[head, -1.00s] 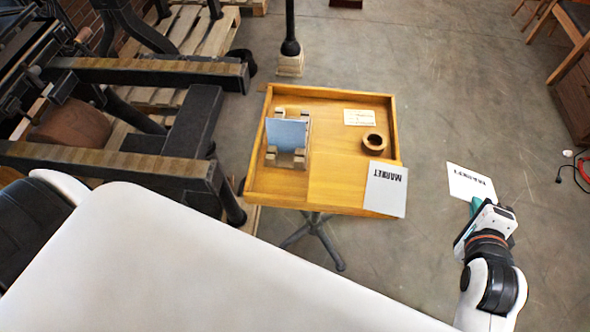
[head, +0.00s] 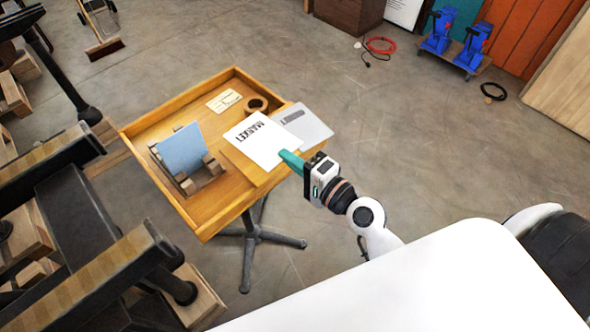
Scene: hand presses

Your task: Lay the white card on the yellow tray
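The white card (head: 258,138), printed "MARKET", is held at its near right corner by my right gripper (head: 291,160), whose teal fingers are shut on it. The yellow tray (head: 219,212) is a shallow wooden tray with raised edges on a dark stand. In this view the card overlaps the right part of the tray; I cannot tell whether it touches it. My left gripper is not in view.
A grey-white card (head: 307,125) lies at the tray's right side, partly hidden behind the held card. A wooden rack (head: 209,179) with a blue card (head: 181,151), a tape roll (head: 256,104) and a small cream label (head: 224,101) are on the tray. Dark press beams stand at left.

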